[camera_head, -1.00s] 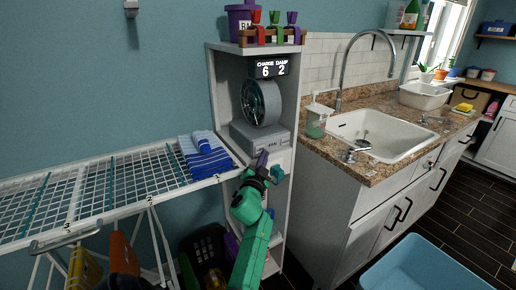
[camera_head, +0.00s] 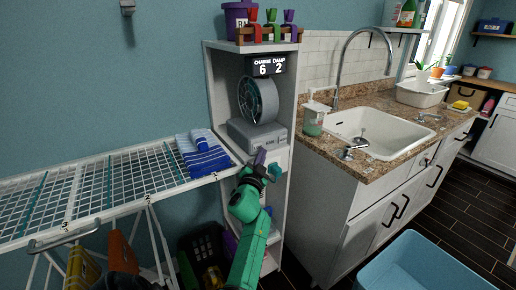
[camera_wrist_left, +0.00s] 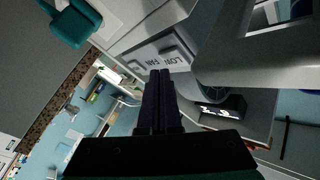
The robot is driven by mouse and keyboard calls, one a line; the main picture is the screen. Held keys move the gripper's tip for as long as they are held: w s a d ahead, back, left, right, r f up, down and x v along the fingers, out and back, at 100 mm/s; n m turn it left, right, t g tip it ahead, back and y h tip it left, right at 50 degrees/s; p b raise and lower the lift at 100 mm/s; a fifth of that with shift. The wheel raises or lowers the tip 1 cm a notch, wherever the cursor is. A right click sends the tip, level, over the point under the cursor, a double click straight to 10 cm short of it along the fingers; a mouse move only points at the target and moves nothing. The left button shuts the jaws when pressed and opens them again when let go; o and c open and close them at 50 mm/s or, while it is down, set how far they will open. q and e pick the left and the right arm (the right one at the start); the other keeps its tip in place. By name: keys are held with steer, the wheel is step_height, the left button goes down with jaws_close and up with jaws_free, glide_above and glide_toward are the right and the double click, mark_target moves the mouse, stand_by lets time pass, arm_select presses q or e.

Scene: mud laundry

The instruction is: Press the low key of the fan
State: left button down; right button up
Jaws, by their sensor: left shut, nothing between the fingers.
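The fan (camera_head: 258,100) stands on a grey base (camera_head: 258,133) in the tall white shelf unit. In the left wrist view the base front carries the words LOW and FAN beside a raised light key (camera_wrist_left: 172,50). My left gripper (camera_head: 260,157) is shut and empty, just below and in front of the base in the head view. In the wrist view its dark fingertips (camera_wrist_left: 159,73) point at the lettered face, close to the LOW lettering. I cannot tell whether they touch it. My right gripper is in neither view.
A drying rack (camera_head: 100,190) with folded blue towels (camera_head: 205,160) is at left. A sink counter (camera_head: 385,165) stands at right, with a blue tub (camera_head: 415,265) on the floor.

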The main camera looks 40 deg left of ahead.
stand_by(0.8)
arm_select(q)
steer(key=shift+w+a, duration=0.15)
steer(key=shift+a, duration=0.25)
